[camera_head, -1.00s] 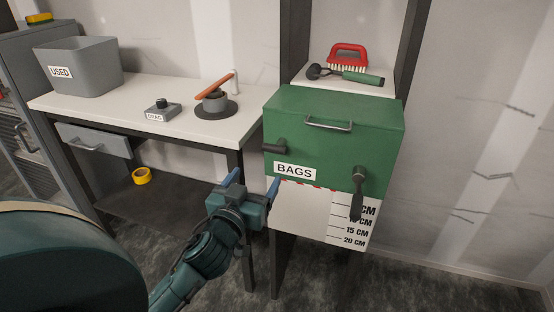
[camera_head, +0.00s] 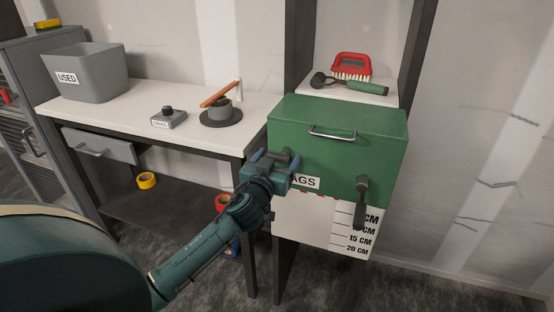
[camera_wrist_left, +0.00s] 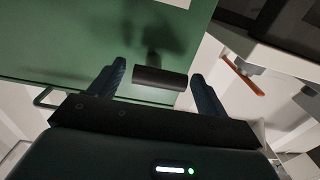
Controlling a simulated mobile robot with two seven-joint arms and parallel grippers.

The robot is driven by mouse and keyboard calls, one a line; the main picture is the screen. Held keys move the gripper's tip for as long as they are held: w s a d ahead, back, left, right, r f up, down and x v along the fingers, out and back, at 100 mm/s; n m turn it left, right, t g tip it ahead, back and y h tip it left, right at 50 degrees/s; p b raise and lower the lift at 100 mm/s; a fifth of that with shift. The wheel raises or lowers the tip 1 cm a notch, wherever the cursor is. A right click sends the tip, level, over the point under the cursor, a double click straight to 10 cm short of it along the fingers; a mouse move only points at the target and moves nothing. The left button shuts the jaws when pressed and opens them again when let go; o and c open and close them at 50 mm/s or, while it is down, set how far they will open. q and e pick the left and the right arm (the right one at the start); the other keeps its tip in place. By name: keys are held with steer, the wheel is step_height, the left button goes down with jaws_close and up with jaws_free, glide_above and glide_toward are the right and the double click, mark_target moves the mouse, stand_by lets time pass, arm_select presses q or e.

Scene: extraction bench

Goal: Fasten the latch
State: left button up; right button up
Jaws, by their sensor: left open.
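The green box (camera_head: 335,140) marked BAGS is mounted on a post above a white depth scale. A dark latch handle (camera_head: 361,203) hangs down at its front right. The other dark handle, at the front left, is hidden behind my left gripper (camera_head: 276,158) in the head view. In the left wrist view this dark handle (camera_wrist_left: 160,78) shows as a short bar against the green face, between the two spread fingers of my left gripper (camera_wrist_left: 158,70). The gripper is open, and a gap shows on each side of the bar. My right gripper is not in view.
A white bench (camera_head: 185,137) with a grey USED bin (camera_head: 95,85), a small grey device (camera_head: 168,119) and a round holder (camera_head: 221,116) stands at left. A red brush (camera_head: 351,67) and a green-handled tool (camera_head: 368,86) lie on the shelf behind the box.

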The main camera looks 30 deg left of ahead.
arm_select(q)
steer(key=c, duration=1)
